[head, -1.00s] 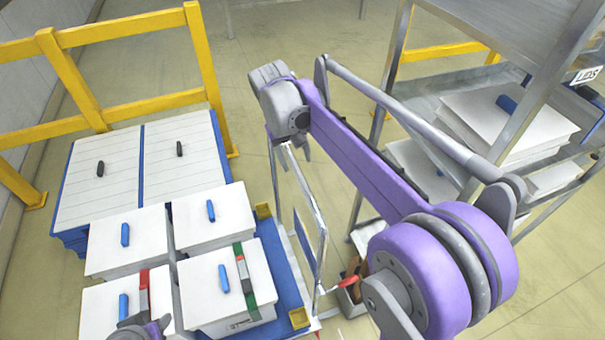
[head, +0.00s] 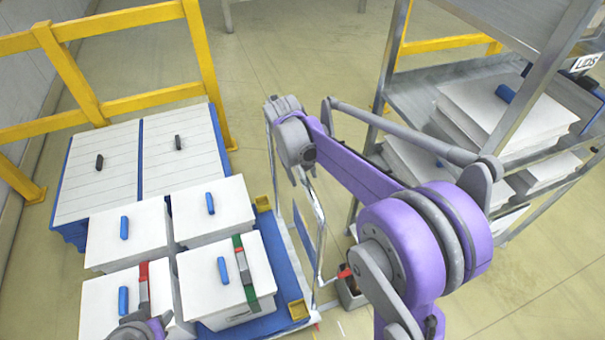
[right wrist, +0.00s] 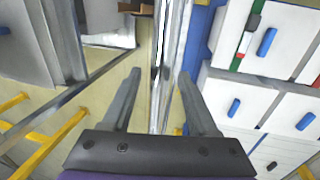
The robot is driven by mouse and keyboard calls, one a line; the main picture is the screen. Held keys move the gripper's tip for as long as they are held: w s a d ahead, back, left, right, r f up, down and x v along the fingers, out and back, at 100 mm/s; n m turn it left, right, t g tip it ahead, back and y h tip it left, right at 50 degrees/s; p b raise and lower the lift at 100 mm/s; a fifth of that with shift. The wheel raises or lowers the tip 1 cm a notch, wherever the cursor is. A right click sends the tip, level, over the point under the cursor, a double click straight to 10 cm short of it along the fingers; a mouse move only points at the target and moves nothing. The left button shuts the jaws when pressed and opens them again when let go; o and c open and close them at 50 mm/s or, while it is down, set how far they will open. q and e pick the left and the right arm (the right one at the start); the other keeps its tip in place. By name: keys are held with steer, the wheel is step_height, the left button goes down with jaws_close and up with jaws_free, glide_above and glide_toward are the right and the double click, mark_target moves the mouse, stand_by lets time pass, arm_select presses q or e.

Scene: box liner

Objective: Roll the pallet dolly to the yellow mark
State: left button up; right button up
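The pallet dolly is a low blue deck (head: 287,285) with yellow corner pieces, loaded with several white lidded boxes (head: 219,279). An upright metal frame handle (head: 319,262) stands at its right end; a handle bar (right wrist: 160,45) also shows in the right wrist view. My right gripper (right wrist: 160,76) is open, with the bar between its two fingers and gaps visible on both sides. In the head view the right gripper (head: 303,178) is at the top of the handle. A grey and purple part of my left arm shows at the bottom edge; its fingers are hidden. I cannot make out the yellow mark.
A yellow rail (head: 150,101) stands behind low white-topped stacks (head: 178,160) at the left. A metal shelf rack with white lids (head: 505,115) stands at the right. A small bin (head: 349,292) sits beside the handle. The floor at the back middle is clear.

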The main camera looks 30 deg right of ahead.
jaws_close()
stand_by(1.2)
